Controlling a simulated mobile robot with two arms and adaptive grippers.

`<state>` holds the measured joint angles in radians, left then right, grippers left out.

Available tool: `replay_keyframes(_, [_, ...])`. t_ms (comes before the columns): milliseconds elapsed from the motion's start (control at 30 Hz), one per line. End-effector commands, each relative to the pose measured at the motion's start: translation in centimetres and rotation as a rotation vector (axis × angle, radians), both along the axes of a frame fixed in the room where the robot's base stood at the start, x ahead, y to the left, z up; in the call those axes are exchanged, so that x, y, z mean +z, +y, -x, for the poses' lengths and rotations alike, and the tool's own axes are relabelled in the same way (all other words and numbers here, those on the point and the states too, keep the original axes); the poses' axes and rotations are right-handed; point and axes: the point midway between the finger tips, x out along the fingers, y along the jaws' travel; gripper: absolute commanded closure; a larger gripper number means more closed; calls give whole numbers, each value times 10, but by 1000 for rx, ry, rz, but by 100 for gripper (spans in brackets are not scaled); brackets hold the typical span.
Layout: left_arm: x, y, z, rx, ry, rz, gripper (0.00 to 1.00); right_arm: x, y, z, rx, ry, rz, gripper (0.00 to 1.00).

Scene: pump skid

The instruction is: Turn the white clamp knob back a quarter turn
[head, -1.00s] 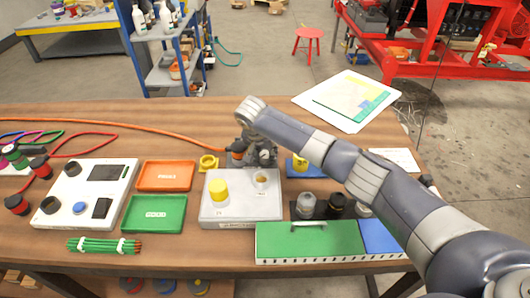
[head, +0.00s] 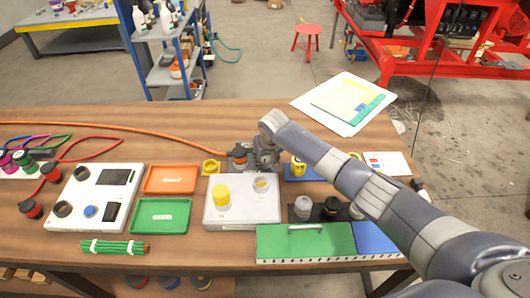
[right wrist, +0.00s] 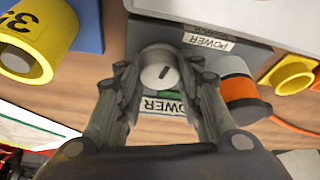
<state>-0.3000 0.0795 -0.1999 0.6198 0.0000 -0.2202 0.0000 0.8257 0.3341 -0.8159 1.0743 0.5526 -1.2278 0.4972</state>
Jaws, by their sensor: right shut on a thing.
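The pale grey-white round knob (right wrist: 160,68) sits on a grey box (right wrist: 172,32) with POWER labels. A dark line on its face slants a little off the picture's vertical. A bit of green shows just under the knob. My right gripper (right wrist: 161,78) has its two dark fingers on either side of the knob and is shut on it. In the head view my right gripper (head: 265,158) reaches down at the table's middle back, and the knob is hidden there. My left gripper is not in view.
An orange-and-black plug (right wrist: 241,94) with an orange cable is close beside the right finger. A yellow ring (head: 210,167) and a white box with a yellow cap (head: 242,215) are near. A yellow cylinder (head: 298,166) stands on a blue plate to the right.

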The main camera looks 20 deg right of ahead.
Motion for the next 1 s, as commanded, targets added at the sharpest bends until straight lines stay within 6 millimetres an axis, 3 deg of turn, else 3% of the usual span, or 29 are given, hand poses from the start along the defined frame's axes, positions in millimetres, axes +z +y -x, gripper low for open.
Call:
replay_keyframes(367, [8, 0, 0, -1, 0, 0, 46, -1, -4, 0, 354, 2, -2, 90])
replay_keyframes(1000, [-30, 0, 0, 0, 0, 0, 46, -3, -5, -3, 874, -1, 0, 90])
